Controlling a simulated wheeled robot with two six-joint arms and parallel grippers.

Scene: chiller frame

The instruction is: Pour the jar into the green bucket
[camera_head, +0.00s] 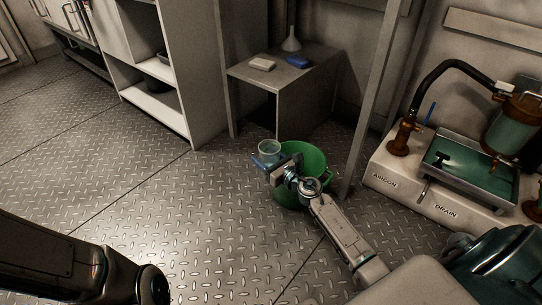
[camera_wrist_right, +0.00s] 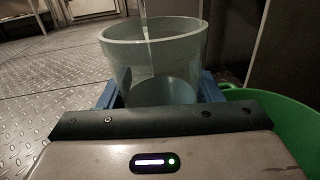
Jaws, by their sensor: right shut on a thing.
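A clear, pale jar (camera_head: 269,150) is held upright by my right gripper (camera_head: 266,163), just beside and above the left rim of the green bucket. In the right wrist view the jar (camera_wrist_right: 150,50) stands between the blue fingers (camera_wrist_right: 155,95) of the gripper, open end up. Its contents cannot be made out clearly. The green bucket (camera_head: 318,160) stands on the floor, partly hidden by my right arm; its rim (camera_wrist_right: 285,112) shows at the right of the wrist view. My left arm is at the lower left of the head view, but its gripper is out of view.
A small grey table (camera_head: 290,75) behind the bucket carries a funnel (camera_head: 291,42), a blue item (camera_head: 299,62) and a pale block (camera_head: 262,64). An upright post (camera_head: 372,100) stands close right of the bucket. A sink unit (camera_head: 470,170) is at right. The floor at left is clear.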

